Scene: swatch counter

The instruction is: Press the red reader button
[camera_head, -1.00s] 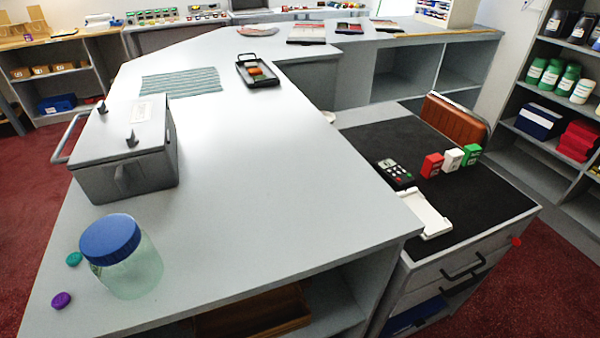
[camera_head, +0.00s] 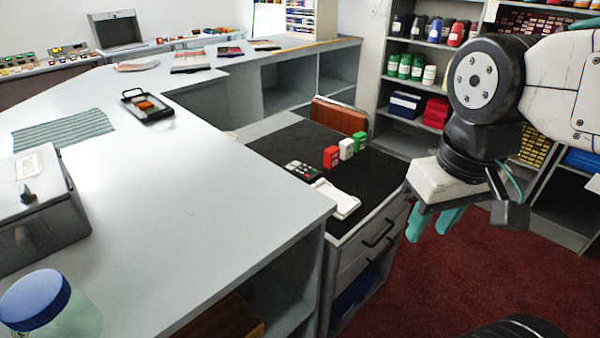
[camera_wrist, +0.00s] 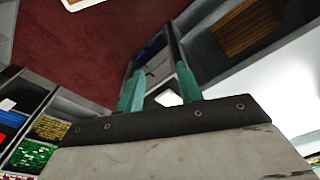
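A small dark reader-like device (camera_head: 302,169) with light keys lies on the black mat (camera_head: 270,144) of the lower counter. Its red button is too small to make out for certain in the head view now. My gripper (camera_head: 428,234) hangs in the air to the right of the lower counter, apart from the device, with its teal fingers pointing down. The fingers also show in the wrist view (camera_wrist: 160,75), spread apart with nothing held between them. I cannot make out the device in the wrist view.
Red (camera_head: 331,157), white (camera_head: 346,148) and green (camera_head: 360,139) blocks stand behind the device. A white tray (camera_head: 338,199) lies in front. A jar (camera_head: 45,305) stands on the large counter. Red floor is clear below my gripper.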

